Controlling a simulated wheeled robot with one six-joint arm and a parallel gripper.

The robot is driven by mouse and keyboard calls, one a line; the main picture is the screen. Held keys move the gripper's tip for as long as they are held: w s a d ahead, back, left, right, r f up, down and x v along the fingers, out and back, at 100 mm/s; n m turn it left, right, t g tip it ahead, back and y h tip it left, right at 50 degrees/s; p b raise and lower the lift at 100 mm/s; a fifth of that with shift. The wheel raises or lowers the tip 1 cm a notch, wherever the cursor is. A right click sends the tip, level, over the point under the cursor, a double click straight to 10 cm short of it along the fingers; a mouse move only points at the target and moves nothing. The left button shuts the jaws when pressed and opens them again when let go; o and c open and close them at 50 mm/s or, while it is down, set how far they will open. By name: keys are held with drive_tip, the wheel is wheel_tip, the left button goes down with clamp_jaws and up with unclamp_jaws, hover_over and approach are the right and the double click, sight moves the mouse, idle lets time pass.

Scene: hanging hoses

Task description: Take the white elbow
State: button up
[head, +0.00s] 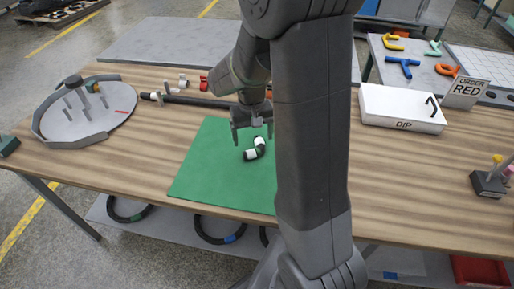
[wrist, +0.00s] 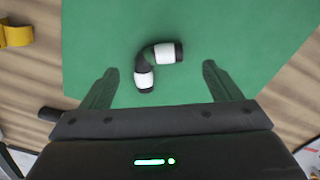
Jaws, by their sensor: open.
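The white elbow (head: 258,146) is a short bent hose piece, dark with white bands at both ends. It lies on the green mat (head: 200,172) on the wooden table. In the wrist view the elbow (wrist: 165,53) lies beyond and between my finger tips, with its bend toward the upper left. My gripper (head: 252,133) is open and empty, pointing down over the mat, close to the elbow. In the wrist view both fingers of my gripper (wrist: 158,72) are spread apart on either side of it. I cannot tell the exact height of the fingers above the mat.
A round grey tray (head: 112,128) stands at the left. A dark hose (head: 205,101) lies behind the mat. A white box (head: 385,117) marked "DIP" and an "ORDER RED" sign (head: 466,90) stand at the right. Hoses hang below the table's front edge. My arm hides the table's middle.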

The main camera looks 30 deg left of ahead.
sight(254, 155)
drive_tip(key=shift+d+f, duration=0.1)
drive_tip(key=shift+f, duration=3.65)
drive_tip(key=c, duration=1)
drive_tip(key=shift+c, duration=0.2)
drive_tip(key=shift+r, duration=0.15)
